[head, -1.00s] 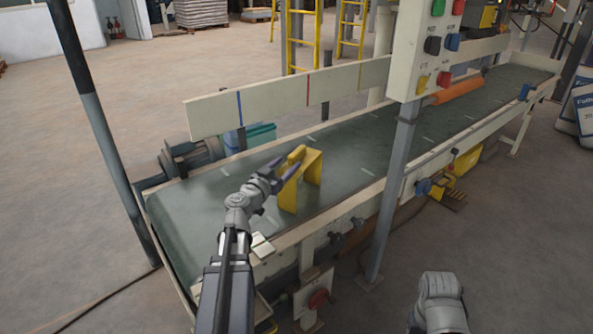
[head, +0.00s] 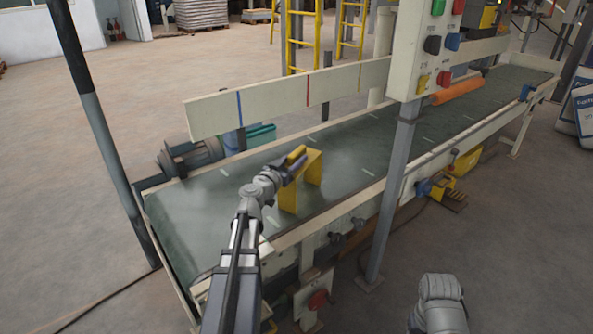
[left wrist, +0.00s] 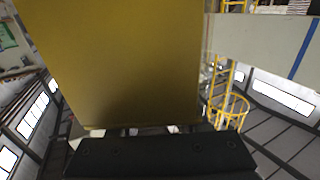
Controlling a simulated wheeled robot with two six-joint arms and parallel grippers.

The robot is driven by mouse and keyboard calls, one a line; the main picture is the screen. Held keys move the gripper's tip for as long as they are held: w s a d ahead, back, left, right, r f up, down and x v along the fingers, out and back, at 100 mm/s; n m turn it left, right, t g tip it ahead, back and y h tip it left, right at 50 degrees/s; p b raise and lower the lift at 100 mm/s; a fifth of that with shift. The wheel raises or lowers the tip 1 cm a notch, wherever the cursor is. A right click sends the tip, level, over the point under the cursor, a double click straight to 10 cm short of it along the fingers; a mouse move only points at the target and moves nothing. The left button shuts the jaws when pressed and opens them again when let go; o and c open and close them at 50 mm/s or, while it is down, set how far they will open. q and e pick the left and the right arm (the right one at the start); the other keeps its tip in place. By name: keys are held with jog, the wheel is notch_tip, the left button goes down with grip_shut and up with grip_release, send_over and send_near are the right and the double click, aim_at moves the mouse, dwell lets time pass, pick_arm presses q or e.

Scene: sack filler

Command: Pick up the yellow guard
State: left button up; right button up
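The yellow guard (head: 314,167) stands upright on the near part of the green conveyor belt, like a bent plate with legs. My left gripper (head: 297,160) is at its upper left end, with its dark fingers around or beside the yellow top part. In the left wrist view the guard (left wrist: 125,60) fills the upper middle as a broad yellow face, just above a dark bar. The fingertips are hidden there, so I cannot tell whether they are closed on it. My right gripper is not in view; only part of my right arm shows at the lower right.
The conveyor belt (head: 190,215) runs to the upper right between cream rails. A cream back board (head: 270,100) stands behind it. A control box (head: 425,50) on a grey post (head: 393,190) stands at the near side, right of the guard. A dark post (head: 105,135) is at left.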

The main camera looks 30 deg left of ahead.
pick_arm(q)
grip_shut()
dwell(1.0)
